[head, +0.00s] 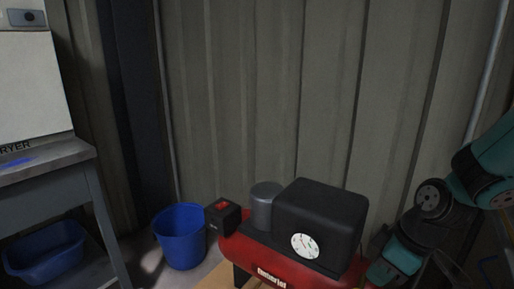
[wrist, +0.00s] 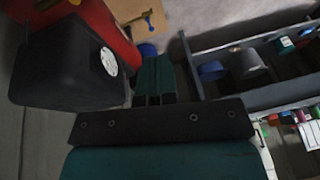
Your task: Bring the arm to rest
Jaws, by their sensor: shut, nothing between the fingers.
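My arm shows at the right edge of the head view, teal with dark joint caps, folded and reaching down beside the compressor. I cannot make out its fingertips there. In the wrist view my gripper (wrist: 153,64) has its two teal fingers together, with nothing between them. The red compressor (head: 290,262) stands left of my arm in the head view, with a black housing (head: 320,218) and a round gauge (head: 305,246). In the wrist view its black housing (wrist: 68,68) is left of my fingers; I cannot tell the gap.
A blue bucket (head: 181,237) stands on the floor left of the compressor. A grey bench (head: 48,160) carries a white cabinet (head: 35,85), with a blue basin (head: 45,254) below. A ribbed wall (head: 270,100) closes the back. A grey shelf frame (wrist: 240,40) lies right of my fingers.

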